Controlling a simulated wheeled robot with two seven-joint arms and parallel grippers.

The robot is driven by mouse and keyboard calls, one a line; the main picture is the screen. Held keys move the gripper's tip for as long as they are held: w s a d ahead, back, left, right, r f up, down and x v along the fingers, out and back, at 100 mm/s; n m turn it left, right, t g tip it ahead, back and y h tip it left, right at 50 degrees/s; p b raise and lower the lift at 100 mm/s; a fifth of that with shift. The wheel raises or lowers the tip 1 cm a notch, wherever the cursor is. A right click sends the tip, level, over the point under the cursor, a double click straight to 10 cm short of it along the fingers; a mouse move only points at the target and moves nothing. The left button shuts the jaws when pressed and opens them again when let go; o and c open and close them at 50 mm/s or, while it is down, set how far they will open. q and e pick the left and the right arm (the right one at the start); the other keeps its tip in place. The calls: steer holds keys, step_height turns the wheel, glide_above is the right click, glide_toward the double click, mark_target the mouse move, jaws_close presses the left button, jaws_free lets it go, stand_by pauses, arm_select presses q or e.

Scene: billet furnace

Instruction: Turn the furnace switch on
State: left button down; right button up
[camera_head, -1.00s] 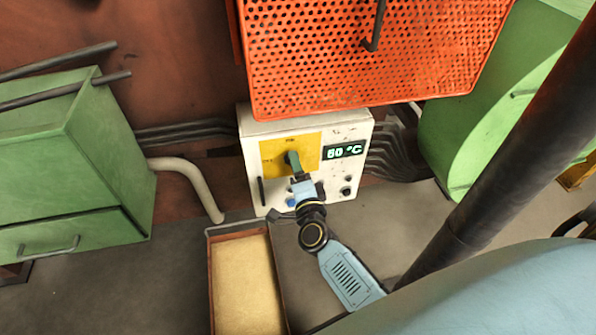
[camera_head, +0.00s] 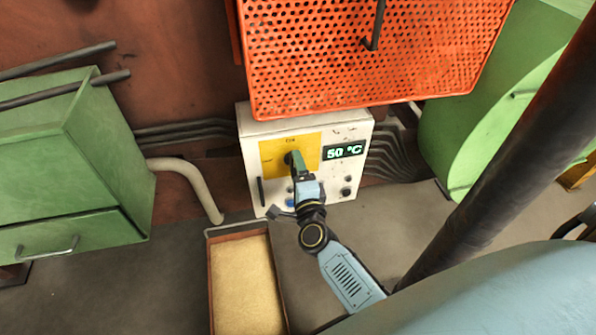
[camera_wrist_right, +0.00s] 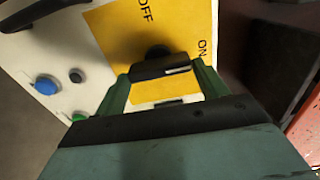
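The furnace switch is a black knob (camera_wrist_right: 160,66) on a yellow plate (camera_head: 273,150) on the front of a white control box (camera_head: 258,128). In the right wrist view the plate reads OFF at the top and ON at the right. My right gripper (camera_head: 296,160) is at the switch; in the right wrist view its green fingers (camera_wrist_right: 161,78) sit on either side of the knob's black bar and appear to touch its ends. In the head view the gripper hides most of the knob. My left gripper is not in view.
A display (camera_head: 343,150) reads 50 °C. A blue button (camera_wrist_right: 44,86) and other small buttons sit below the plate. A red perforated panel (camera_head: 370,60) overhangs the box. A sand-coloured tray (camera_head: 210,270) lies on the floor in front. Green cabinets stand on both sides.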

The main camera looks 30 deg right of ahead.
steer(key=o, duration=0.3)
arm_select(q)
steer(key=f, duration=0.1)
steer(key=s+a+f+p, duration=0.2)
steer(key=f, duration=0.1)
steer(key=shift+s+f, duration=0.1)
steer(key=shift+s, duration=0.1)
arm_select(e)
steer(key=v, duration=1.3)
steer(key=shift+s, duration=0.2)
